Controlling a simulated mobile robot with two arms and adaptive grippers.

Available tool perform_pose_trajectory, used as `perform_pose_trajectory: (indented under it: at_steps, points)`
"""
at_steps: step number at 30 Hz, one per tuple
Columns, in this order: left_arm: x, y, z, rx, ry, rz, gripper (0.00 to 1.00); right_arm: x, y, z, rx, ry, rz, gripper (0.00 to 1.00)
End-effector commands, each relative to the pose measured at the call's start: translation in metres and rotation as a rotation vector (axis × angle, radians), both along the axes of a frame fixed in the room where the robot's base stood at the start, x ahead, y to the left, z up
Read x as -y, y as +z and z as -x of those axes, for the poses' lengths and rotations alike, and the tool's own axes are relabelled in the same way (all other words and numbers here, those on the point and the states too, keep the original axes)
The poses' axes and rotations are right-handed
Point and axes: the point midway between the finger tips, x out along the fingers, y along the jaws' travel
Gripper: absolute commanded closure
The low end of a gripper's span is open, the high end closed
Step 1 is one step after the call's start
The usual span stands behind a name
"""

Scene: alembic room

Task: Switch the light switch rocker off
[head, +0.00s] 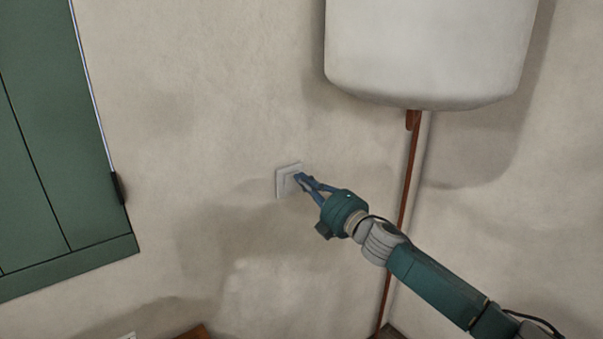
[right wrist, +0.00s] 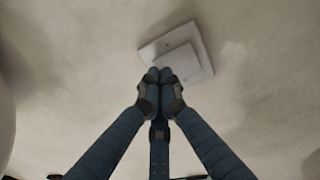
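The light switch (head: 284,182) is a small pale square plate on the wall, near the middle of the head view. In the right wrist view its plate (right wrist: 203,48) and raised square rocker (right wrist: 179,61) show just beyond my fingertips. My right gripper (head: 302,180) reaches in from the lower right, with its fingertips at the switch's right side. In the right wrist view the fingertips (right wrist: 159,76) are together with nothing between them. They overlap the rocker's lower left edge; I cannot tell whether they touch it. My left gripper is not in view.
A large white tank (head: 425,50) hangs on the wall above and right of the switch, with a reddish-brown pipe (head: 403,200) running down behind my right arm. A green door or shutter (head: 50,150) is at the left. The wall around the switch is bare.

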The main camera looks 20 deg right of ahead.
Motion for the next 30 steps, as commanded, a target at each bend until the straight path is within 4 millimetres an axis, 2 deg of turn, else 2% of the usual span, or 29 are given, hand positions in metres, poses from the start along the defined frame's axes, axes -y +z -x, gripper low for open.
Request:
perform_pose_trajectory:
  at_steps: [6,30]
  points:
    - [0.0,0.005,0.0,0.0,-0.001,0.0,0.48,-0.004,0.001,-0.01,0.0,0.0,0.001,1.0]
    - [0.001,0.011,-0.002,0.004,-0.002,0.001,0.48,-0.001,0.007,-0.014,0.001,0.0,0.0,1.0]
